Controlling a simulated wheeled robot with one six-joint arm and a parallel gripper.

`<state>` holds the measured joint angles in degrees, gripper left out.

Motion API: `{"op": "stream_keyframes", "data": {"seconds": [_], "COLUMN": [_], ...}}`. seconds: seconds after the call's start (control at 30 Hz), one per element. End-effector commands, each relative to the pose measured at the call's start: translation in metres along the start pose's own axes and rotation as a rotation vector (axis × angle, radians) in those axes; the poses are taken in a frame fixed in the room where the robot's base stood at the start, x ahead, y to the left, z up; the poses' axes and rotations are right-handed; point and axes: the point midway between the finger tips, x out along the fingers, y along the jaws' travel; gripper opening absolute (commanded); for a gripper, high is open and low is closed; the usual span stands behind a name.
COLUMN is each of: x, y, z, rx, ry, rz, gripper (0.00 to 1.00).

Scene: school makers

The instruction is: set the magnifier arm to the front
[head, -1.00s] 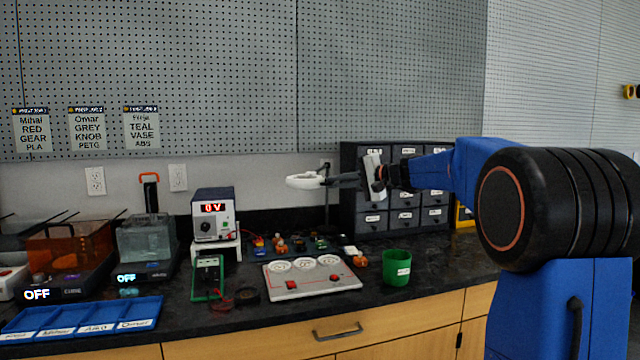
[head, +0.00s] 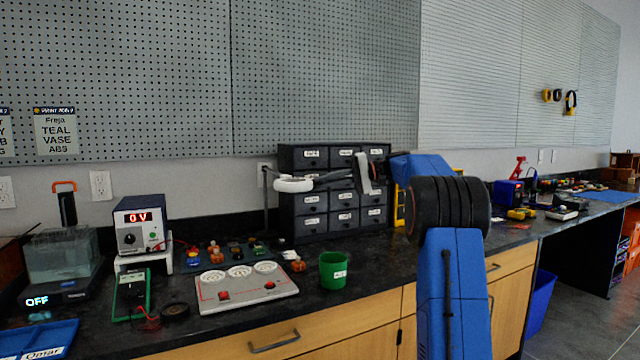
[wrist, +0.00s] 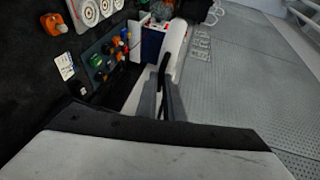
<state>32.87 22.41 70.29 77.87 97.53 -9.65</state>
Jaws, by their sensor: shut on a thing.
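The magnifier has a white ring (head: 293,184) on a dark post (head: 265,203) standing at the back of the bench, left of the drawer cabinet. In the head view the ring hangs level above the bench, just right of the post. My gripper (head: 318,179) reaches in from the right, its fingers shut at the ring's right side. In the wrist view the fingers (wrist: 164,98) close around a thin black part beside the white ring (wrist: 174,45). The exact contact is small and partly hidden by the fingers.
The drawer cabinet (head: 312,213) stands close behind my gripper. A green cup (head: 333,271), a white board with dials (head: 247,288) and a power supply (head: 140,226) stand on the bench below and left. The air in front of the ring looks clear.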

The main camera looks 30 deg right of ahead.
Motion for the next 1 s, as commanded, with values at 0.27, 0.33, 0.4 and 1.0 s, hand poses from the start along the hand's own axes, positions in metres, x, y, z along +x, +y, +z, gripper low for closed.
{"op": "stream_keyframes", "data": {"seconds": [0.27, 0.33, 0.4, 1.0], "x": [-0.0016, -0.0017, -0.0016, -0.0027], "y": [0.0026, 0.0026, 0.0025, 0.0012], "z": [-0.0029, -0.0029, -0.0029, -0.0028], "rx": [-0.002, -0.003, -0.003, -0.004], "ry": [-0.027, -0.028, -0.028, -0.026], "rz": [-0.001, -0.002, -0.002, -0.003], "gripper": [0.0, 0.0, 0.0, 0.26]}}
